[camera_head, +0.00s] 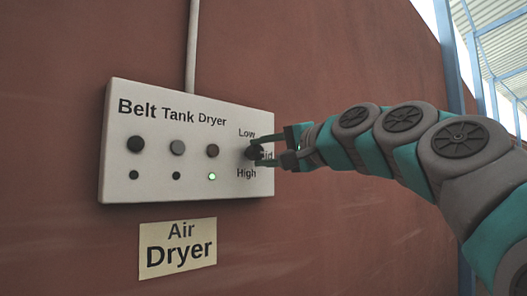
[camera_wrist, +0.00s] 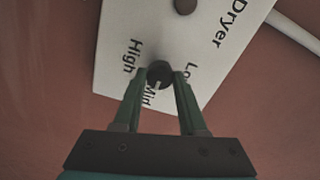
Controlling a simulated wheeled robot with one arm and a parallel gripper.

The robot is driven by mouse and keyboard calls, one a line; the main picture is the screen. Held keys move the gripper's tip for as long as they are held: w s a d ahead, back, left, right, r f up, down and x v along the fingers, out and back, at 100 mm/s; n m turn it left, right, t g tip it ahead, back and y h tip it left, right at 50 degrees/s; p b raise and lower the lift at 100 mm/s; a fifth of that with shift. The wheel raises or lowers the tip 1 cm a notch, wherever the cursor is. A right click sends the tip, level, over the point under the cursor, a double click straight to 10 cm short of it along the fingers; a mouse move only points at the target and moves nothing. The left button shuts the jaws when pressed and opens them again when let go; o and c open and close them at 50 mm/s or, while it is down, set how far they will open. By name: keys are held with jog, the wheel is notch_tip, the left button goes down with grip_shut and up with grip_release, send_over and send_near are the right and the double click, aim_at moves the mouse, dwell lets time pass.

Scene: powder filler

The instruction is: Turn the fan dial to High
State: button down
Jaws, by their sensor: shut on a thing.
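The fan dial (camera_head: 251,153) is a small dark round knob at the right end of the white control panel (camera_head: 190,125), between the labels Low, Mid and High. Low is above it and High below it; Mid is partly covered by my gripper (camera_head: 257,152). In the wrist view the dial (camera_wrist: 158,70) sits between the fingertips of my gripper (camera_wrist: 161,76), one finger on each side, shut on it. A pale mark on the dial appears to point toward Mid.
A yellow Air Dryer sign (camera_head: 178,248) is on the red wall below. A pale conduit (camera_head: 192,45) runs up from the panel.

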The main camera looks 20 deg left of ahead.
jog(key=m, duration=0.4)
jog(key=shift+w+m, duration=0.1)
jog(key=shift+m, duration=0.2)
jog(key=m, duration=0.4)
jog(key=shift+f+m, duration=0.1)
jog(key=shift+m, duration=0.2)
jog(key=m, duration=0.4)
jog(key=shift+f+m, duration=0.1)
jog(key=shift+m, duration=2.2)
jog(key=shift+c, duration=2.3)
grip_release()
